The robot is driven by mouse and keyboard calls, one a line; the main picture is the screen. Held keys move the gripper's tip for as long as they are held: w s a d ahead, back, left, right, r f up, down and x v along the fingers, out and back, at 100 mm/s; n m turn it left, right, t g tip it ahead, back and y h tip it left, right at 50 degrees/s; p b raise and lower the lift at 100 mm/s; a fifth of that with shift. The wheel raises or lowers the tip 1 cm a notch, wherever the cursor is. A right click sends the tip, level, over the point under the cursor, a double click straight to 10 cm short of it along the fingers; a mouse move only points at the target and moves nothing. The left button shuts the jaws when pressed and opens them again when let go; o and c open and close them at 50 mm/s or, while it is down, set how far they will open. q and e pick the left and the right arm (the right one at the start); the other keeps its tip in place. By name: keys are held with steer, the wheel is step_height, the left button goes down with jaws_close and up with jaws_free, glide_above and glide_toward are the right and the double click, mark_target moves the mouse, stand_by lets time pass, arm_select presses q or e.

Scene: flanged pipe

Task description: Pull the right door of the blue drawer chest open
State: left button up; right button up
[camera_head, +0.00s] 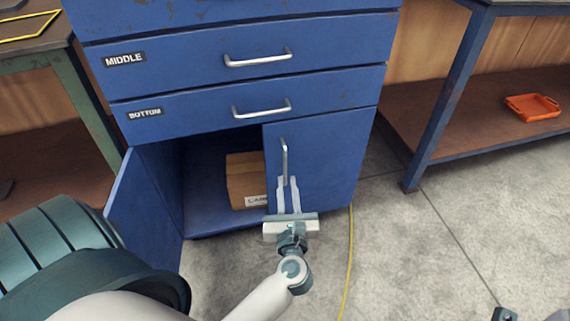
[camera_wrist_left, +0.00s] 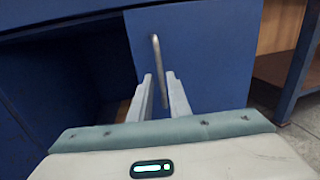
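The blue drawer chest (camera_head: 210,28) stands in front of me in the head view. Its right door (camera_head: 332,150) looks closed, with an upright metal bar handle (camera_head: 284,158) near its left edge. The door also shows in the left wrist view (camera_wrist_left: 208,55). My left gripper (camera_head: 287,181) is at the lower part of this handle. In the left wrist view its two fingers (camera_wrist_left: 160,82) stand apart, with the handle's lower end between them. I cannot tell whether either finger touches it.
The chest's left door (camera_head: 145,210) stands open. A cardboard box (camera_head: 243,178) sits inside the compartment. A workbench with a lower shelf and an orange tray (camera_head: 533,107) stands at the right. A yellow cable (camera_head: 349,255) lies on the floor, which is otherwise clear at right.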

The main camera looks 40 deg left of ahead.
mark_target(285, 165)
arm_select(q)
steer(key=b+x, duration=0.1)
steer(key=x, duration=0.7)
steer(key=shift+w+a, duration=0.25)
jaws_close()
